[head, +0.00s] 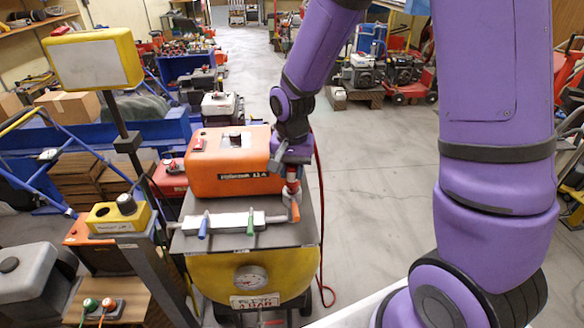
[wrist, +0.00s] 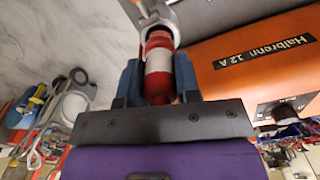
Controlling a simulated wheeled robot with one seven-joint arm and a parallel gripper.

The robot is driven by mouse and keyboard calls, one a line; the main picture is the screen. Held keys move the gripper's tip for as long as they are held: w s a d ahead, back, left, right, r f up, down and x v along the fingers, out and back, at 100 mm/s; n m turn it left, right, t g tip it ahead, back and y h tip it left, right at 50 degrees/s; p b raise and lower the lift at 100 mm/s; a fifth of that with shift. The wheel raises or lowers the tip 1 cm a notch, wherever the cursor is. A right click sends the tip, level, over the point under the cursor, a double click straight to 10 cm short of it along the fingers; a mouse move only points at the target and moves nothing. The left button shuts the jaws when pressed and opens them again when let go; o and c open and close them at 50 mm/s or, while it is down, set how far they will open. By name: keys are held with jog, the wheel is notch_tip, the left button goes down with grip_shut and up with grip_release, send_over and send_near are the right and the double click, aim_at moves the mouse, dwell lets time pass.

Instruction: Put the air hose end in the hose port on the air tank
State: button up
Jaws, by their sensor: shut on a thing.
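My gripper (head: 291,178) is shut on the air hose end, above the right edge of the machine's top plate. In the wrist view the red hose end (wrist: 158,62) with its pale band sits between the two dark blue fingers of my gripper (wrist: 157,82). A grey metal ring (wrist: 160,14) is at its far end; I cannot tell whether it is the hose port or whether the hose end is inside it. A red hose (head: 319,190) hangs beside my gripper to the floor. The yellow air tank (head: 215,275) is under the plate, with a round gauge (head: 251,278).
An orange housing (head: 228,180) stands just left of my gripper; it also shows in the wrist view (wrist: 250,65). A metal manifold with blue, green and orange handles (head: 227,222) lies in front. A lamp post (head: 122,125) stands left.

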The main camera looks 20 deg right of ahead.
jog(key=shift+f, duration=1)
jog(key=o, duration=1)
notch_tip(320, 180, up, 10)
jog(key=shift+r, duration=0.65)
jog(key=s+d+r+n+t, duration=0.2)
jog(key=s+d+r+n, duration=0.1)
jog(key=s+r, duration=0.5)
jog(key=s+d+r+n+t, duration=0.3)
jog(key=s+r, duration=0.4)
jog(key=s, duration=0.6)
jog(key=shift+d+r+n, duration=0.3)
jog(key=shift+d+r, duration=0.1)
jog(key=shift+d, duration=0.05)
